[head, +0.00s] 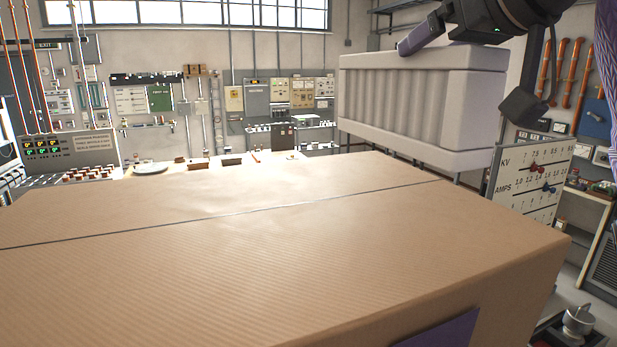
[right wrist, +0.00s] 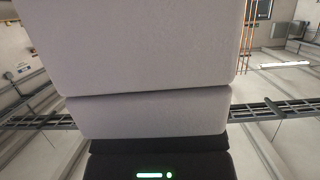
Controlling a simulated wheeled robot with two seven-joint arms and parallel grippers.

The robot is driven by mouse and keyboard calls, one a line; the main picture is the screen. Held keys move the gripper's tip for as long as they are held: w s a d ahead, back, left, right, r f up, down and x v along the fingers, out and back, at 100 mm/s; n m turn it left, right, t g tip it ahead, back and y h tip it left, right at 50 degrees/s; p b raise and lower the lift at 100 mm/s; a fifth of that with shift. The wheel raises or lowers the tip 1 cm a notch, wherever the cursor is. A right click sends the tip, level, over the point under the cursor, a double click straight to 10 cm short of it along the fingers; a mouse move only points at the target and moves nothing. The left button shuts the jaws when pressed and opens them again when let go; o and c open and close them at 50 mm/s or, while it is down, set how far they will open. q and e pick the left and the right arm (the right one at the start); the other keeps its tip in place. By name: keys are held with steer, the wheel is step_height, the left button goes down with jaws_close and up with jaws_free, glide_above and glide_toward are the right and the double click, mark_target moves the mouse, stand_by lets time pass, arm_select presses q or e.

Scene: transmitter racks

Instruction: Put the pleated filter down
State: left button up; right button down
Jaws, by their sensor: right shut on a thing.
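The pleated filter (head: 400,100) is a white block with vertical pleats between thick top and bottom rims. It hangs upright in the air at the upper right of the head view, above and behind the far right part of a large brown box. My right gripper (head: 425,38) is shut on its top rim; the filter hides part of the fingers. In the right wrist view the filter's pale smooth faces (right wrist: 140,45) fill the middle, and the fingers are hidden. My left gripper is not in view.
The large brown cardboard box (head: 280,240) fills the foreground, its top bare with a seam across. A KV/AMPS panel (head: 532,185) stands at right. A bench with control panels (head: 70,150) and small items lies behind the box. Wall shelves (head: 300,125) are farther back.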

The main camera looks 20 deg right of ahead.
step_height(320, 180, down, 10)
steer(key=b, duration=0.3)
steer(key=shift+d, duration=0.15)
steer(key=shift+s+f+b, duration=0.1)
steer(key=shift+b, duration=0.2)
steer(key=shift+d, duration=0.1)
steer(key=shift+f, duration=0.15)
jaws_free()
steer(key=shift+r, duration=0.25)
steer(key=v, duration=1.2)
